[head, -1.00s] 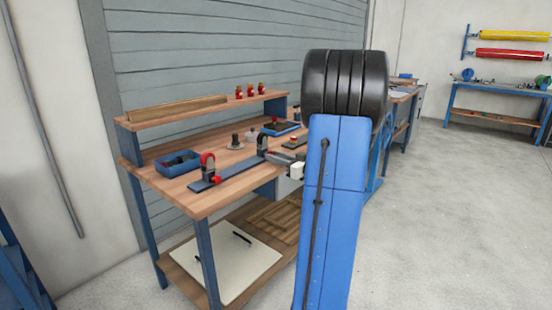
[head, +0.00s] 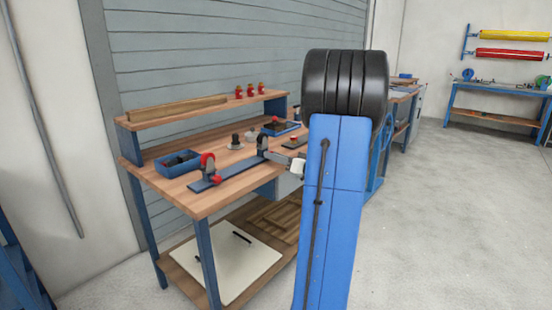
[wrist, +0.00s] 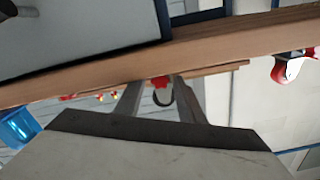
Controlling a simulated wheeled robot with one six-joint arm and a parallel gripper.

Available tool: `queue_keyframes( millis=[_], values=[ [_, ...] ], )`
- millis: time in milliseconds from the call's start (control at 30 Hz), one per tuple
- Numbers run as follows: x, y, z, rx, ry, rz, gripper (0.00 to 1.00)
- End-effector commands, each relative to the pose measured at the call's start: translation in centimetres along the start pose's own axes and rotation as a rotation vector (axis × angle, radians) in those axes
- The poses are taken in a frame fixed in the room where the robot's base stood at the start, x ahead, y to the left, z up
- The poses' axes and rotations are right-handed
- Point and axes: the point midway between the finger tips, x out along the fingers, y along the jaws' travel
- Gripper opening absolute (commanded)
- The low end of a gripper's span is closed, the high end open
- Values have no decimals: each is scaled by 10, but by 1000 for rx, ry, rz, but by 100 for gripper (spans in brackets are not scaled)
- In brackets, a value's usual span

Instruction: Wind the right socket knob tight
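In the head view a blue bar (head: 232,175) lies along the front of the workbench. A dark left socket (head: 207,166) with red parts stands at its near end, and a dark right socket (head: 262,144) at its far end. My gripper (head: 273,157) is close beside the right socket, and its grey fingers hide that socket's knob in this view. In the wrist view my gripper's two fingers (wrist: 158,88) stand apart. A small red knob (wrist: 160,82) and a dark curved piece show between them, with gaps on both sides. Contact is not visible.
On the bench (head: 195,198) are a blue bin (head: 178,162), a dark-topped fixture (head: 235,141) and a blue tray (head: 281,128). Small red-topped items (head: 250,91) stand on the raised shelf (head: 200,110).

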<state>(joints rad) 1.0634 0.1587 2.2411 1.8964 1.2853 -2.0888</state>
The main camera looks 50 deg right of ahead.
Motion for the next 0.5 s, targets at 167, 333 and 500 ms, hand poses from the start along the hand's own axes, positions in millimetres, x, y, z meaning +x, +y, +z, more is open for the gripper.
queue_keyframes(
  millis=[167,333,500],
  values=[
    [0,0,0,0,0,0,41],
    [-1,0,0,-1,0,0,41],
    [-14,0,0,-1,1,1,41]
  ],
)
